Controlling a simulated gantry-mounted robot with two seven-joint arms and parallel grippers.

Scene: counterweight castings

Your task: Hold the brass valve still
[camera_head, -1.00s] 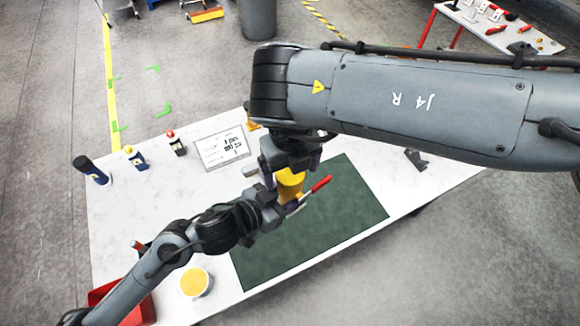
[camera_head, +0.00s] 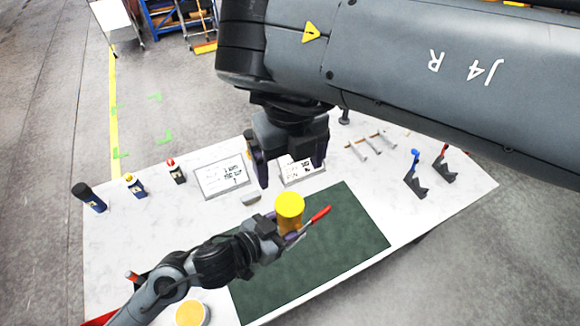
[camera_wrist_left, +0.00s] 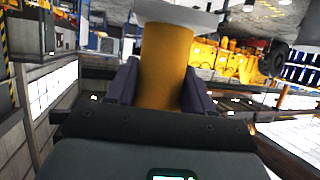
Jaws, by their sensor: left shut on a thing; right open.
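The brass valve (camera_head: 290,212) is a yellow cylinder standing over the green mat in the head view.
The green mat (camera_head: 340,250) lies on the white table. Printed cards (camera_head: 221,178) and a small grey piece (camera_head: 251,198) lie behind the valve.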

